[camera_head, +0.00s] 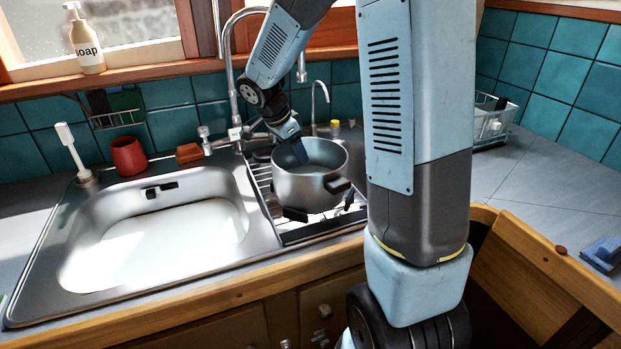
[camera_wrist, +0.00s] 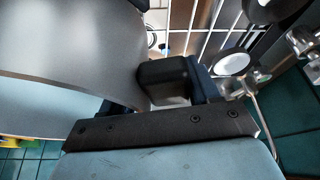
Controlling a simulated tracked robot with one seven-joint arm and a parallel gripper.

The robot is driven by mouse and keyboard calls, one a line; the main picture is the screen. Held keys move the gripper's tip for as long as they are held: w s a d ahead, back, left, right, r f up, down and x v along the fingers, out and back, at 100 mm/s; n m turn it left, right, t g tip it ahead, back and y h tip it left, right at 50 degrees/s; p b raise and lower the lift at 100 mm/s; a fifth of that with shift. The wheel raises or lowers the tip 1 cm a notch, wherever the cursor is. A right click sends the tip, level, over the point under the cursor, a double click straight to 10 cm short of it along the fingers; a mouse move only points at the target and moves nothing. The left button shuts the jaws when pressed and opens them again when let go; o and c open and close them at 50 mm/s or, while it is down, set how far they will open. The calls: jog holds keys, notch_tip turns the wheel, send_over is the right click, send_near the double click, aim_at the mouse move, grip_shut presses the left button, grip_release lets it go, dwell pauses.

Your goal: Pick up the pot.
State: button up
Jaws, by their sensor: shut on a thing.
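The grey metal pot (camera_head: 308,190) is upright at the drying rack right of the sink, its open top facing up. I cannot tell whether its base touches the rack. One dark handle (camera_head: 338,185) sticks out at its front right. My gripper (camera_head: 297,150) reaches down at the pot's far left rim. In the wrist view, the pot's curved side (camera_wrist: 60,75) fills the left. There my gripper (camera_wrist: 168,88) is shut on the pot's dark handle (camera_wrist: 163,73), with a finger on each side of it.
The drying rack (camera_head: 275,222) stands beside the sink basin (camera_head: 150,235). A tall faucet (camera_head: 228,80) rises close behind my gripper. A red cup (camera_head: 128,157), a soap bottle (camera_head: 85,45) and a wire basket (camera_head: 490,125) stand near the wall. The right counter (camera_head: 540,180) is largely clear.

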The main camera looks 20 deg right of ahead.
grip_shut()
jog(key=shift+r, duration=0.15)
